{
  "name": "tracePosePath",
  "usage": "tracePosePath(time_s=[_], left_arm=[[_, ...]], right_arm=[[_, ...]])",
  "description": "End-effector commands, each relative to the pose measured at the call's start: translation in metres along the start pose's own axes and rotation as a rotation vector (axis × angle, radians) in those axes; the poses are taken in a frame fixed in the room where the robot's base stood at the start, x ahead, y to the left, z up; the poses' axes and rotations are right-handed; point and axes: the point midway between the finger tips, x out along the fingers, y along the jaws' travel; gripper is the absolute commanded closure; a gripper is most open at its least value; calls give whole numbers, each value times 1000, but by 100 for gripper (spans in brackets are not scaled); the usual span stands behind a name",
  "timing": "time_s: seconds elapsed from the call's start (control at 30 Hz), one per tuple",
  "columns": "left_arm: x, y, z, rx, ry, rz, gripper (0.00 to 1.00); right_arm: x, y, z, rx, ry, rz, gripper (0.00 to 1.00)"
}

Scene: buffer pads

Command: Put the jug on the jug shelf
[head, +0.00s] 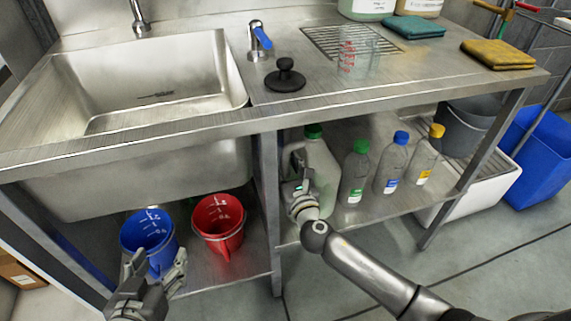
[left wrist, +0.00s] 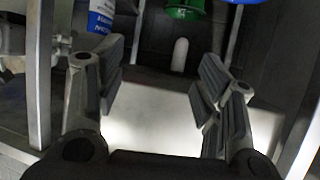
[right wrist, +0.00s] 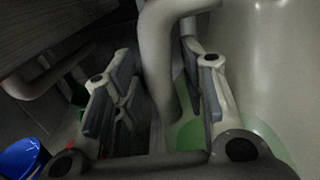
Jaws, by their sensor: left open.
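The jug (head: 321,170), large, pale and translucent with a green cap, stands upright on the lower shelf (head: 385,206) under the counter's right half. My right gripper (head: 303,190) is at its left, handle side. In the right wrist view the jug's curved handle (right wrist: 160,60) passes between the two fingers (right wrist: 160,95), and its pale body (right wrist: 270,70) fills the right side. Whether the fingers press on the handle is unclear. My left gripper (head: 150,270) is open and empty, in front of the blue bucket (head: 147,232). No label marks a jug shelf.
A red bucket (head: 218,221) stands beside the blue one below the sink (head: 150,80). Three capped bottles, green (head: 355,178), blue (head: 391,169) and yellow (head: 424,162), stand right of the jug. A shelf post (head: 270,215) is close to its left. A clear measuring cup (head: 346,58) is on the counter.

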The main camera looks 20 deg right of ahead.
Motion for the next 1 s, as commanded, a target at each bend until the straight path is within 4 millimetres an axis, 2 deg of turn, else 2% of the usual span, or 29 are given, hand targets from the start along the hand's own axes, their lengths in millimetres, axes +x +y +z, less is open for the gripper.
tracePosePath(time_s=[0.37, 0.57, 0.73, 1.0], left_arm=[[-1, 0, 1, 0, -11, 0, 38], [-8, -5, 26, 0, -148, -10, 38], [-19, -8, 51, -2, -276, -18, 38], [-29, -10, 71, -4, -376, -23, 38]], right_arm=[[0, 0, 2, 1, 0, 0, 59], [-30, 0, 2, 0, 3, 2, 59], [-66, 0, 2, 0, 3, 2, 59], [-108, 0, 1, 1, 2, 1, 59]])
